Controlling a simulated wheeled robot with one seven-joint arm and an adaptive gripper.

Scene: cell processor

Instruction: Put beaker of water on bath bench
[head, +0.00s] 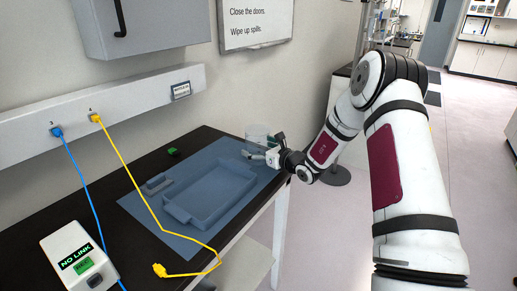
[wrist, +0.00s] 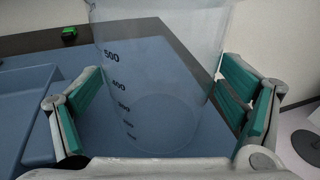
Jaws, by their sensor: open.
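A clear glass beaker (wrist: 160,75) with dark volume marks fills the middle of the wrist view. In the head view the beaker (head: 257,131) is at the far right corner of the bench, partly hidden by my gripper. It looks upright, with its base over the blue mat (head: 222,151) on the dark bench (head: 52,215). I cannot make out a water level in it. My gripper (wrist: 160,103) is open, with one green-padded finger on each side of the beaker. The fingers look apart from the glass.
A blue tray (head: 213,194) and a small blue block (head: 156,183) are on the mat. A small green object (head: 172,152) sits near the wall. A yellow cable (head: 150,205) crosses the mat. A white device (head: 80,258) labelled NO LINK stands at the front left.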

